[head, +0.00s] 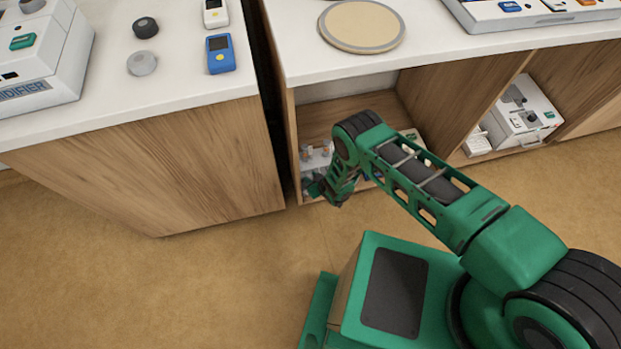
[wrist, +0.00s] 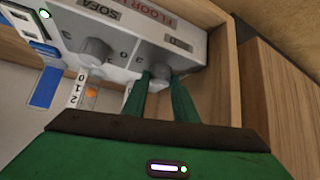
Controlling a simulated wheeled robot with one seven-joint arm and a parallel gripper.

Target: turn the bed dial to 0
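A pale control panel stands in the low shelf compartment, seen close and tilted in the wrist view (wrist: 125,35). It carries labels reading "SOFA" and "FLOOR", the second cut off. A grey dial (wrist: 95,48) sits under the SOFA label. The green fingers stand apart, one on each side of this dial. I cannot tell whether they press on it. No label reading "bed" is legible. In the head view my gripper (head: 316,187) is at the compartment's left, the panel mostly hidden.
The compartment's wooden side wall (wrist: 222,60) is close on the right in the wrist view. A left cabinet (head: 160,165) stands beside my arm. Open floor (head: 220,280) lies in front.

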